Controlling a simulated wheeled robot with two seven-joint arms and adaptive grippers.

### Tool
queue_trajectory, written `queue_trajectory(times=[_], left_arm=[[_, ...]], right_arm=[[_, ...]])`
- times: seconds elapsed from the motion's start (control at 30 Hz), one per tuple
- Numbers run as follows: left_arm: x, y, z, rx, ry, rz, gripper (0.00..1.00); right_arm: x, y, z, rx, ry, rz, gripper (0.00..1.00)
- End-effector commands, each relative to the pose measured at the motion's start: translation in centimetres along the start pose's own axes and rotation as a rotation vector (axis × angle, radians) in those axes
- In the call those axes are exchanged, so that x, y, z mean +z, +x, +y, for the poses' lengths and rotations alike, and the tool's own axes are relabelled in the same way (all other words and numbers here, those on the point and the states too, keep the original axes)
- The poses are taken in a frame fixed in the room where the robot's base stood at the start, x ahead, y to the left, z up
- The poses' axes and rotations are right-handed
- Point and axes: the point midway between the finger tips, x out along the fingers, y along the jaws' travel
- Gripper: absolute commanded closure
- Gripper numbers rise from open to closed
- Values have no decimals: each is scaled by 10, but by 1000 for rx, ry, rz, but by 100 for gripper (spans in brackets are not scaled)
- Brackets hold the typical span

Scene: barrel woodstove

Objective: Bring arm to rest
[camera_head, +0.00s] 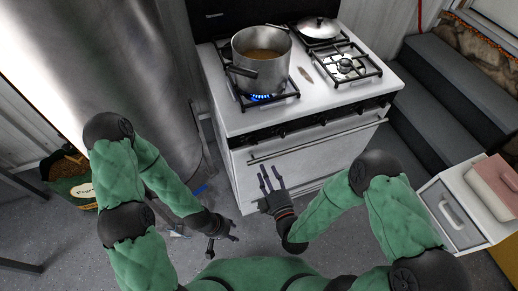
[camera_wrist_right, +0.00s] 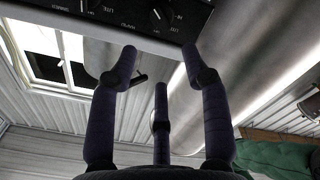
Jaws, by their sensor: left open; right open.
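My left gripper (camera_head: 223,246) hangs low in front of the stove, over the dark floor, open and empty. My right gripper (camera_head: 269,178) is in front of the stove's oven door, its fingers spread and pointing toward the door. Nothing shows in its grasp. In the right wrist view, the fingers of this gripper (camera_wrist_right: 160,72) are apart with nothing between them. Both of my green-sleeved arms are bent at the elbows. I cannot tell the exact gap between the right fingers and the oven door.
The white stove (camera_head: 300,105) holds a steel pot (camera_head: 262,75) of brownish liquid over a lit blue flame. A lidded pan (camera_head: 318,28) sits behind it. A large metal cylinder (camera_head: 110,70) stands left. Dark steps (camera_head: 455,85) and a white drawer unit (camera_head: 450,215) are right.

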Motion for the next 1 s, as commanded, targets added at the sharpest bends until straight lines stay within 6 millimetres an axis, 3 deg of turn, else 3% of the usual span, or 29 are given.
queue_trajectory(times=[0.37,0.67,0.87,1.0], left_arm=[[0,0,0,0,0,0,52],[0,0,0,0,0,0,52],[0,0,0,0,0,0,52],[0,0,0,0,0,0,52]], right_arm=[[9,4,-5,-40,44,-33,52],[72,7,-48,-306,412,-337,52],[111,-20,-83,-448,705,-626,52],[130,-49,-105,-512,908,-854,52]])
